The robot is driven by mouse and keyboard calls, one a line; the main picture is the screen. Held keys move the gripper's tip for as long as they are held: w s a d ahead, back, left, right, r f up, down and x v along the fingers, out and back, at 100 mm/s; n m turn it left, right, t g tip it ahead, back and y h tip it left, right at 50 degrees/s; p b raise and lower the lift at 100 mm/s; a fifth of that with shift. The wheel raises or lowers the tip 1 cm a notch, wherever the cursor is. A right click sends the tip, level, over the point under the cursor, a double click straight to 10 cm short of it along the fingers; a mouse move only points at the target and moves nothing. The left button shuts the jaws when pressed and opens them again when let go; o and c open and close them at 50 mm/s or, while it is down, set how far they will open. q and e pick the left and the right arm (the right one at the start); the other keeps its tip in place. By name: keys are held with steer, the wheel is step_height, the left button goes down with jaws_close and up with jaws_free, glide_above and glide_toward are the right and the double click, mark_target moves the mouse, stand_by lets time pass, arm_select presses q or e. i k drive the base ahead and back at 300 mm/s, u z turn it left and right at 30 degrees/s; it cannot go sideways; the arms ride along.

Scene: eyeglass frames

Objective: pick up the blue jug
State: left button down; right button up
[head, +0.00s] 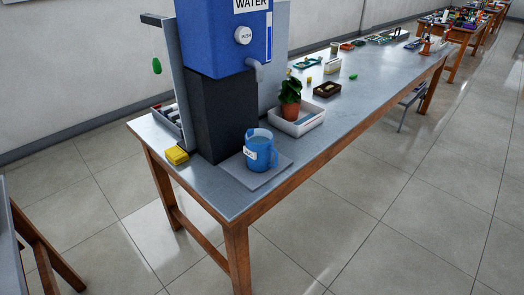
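The blue jug (260,150) stands upright on a flat grey mat (281,171) near the front edge of the table, in the head view. It has a white label on its left side and its top is open. It stands below the spout of the blue water dispenser and a little in front of it. Neither of my grippers shows in this view.
The water dispenser (222,40) stands on a black block (222,115) behind the jug. A yellow sponge-like block (177,155) lies left. A potted plant (290,105) stands in a white tray (312,124) to the right. The table (235,200) has a bare front corner; the floor is clear.

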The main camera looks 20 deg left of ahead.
mark_target(258, 147)
steer(key=z, duration=0.15)
steer(key=i, duration=1)
steer(key=u, duration=0.65)
